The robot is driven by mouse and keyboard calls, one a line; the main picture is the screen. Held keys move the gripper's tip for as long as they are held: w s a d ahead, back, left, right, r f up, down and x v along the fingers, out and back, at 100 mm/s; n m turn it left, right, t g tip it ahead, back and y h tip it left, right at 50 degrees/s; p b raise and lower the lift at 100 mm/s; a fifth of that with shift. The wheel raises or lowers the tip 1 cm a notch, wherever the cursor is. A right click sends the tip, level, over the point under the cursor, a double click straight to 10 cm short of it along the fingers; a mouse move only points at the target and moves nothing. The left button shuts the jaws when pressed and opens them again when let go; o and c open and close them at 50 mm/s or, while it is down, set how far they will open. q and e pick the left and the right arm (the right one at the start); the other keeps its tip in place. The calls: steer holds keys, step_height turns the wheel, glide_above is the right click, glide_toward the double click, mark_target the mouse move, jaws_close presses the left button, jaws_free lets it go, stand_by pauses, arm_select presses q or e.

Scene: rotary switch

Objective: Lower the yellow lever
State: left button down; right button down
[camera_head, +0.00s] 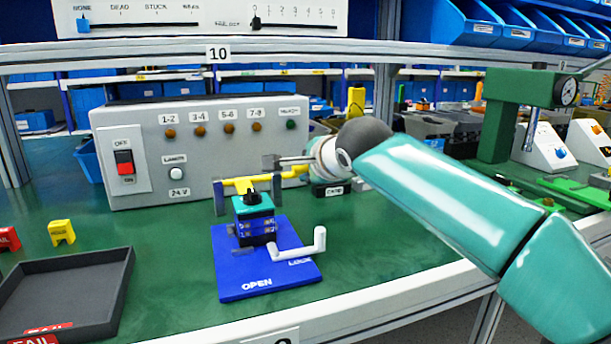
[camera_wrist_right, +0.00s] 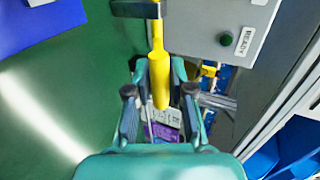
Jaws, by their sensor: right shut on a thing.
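The yellow lever (camera_head: 237,183) lies roughly level in the head view, in front of the grey control box and behind the blue plate. Its right end reaches my right gripper (camera_head: 290,163), which comes in from the right. In the right wrist view, the lever (camera_wrist_right: 158,45) runs down between the two fingers of my right gripper (camera_wrist_right: 160,82). The right gripper is shut on the lever's rounded end. The head view hides part of this grip. My left gripper is in neither view.
A blue plate (camera_head: 232,276) marked OPEN, with a white bent handle (camera_head: 301,251), stands just in front. The grey control box (camera_head: 215,185) is close behind the lever. A dark tray (camera_head: 105,275) lies at the left. Green bench top (camera_head: 375,235) is clear at front right.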

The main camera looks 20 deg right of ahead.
steer(key=shift+s+f, duration=0.1)
steer(key=shift+f, duration=0.5)
steer(key=c, duration=1)
jaws_free()
steer(key=shift+o, duration=0.2)
steer(key=shift+s+r, duration=0.1)
steer(key=shift+r, duration=0.1)
steer(key=shift+s+r, duration=0.15)
steer(key=shift+s, duration=0.15)
steer(key=v, duration=1.1)
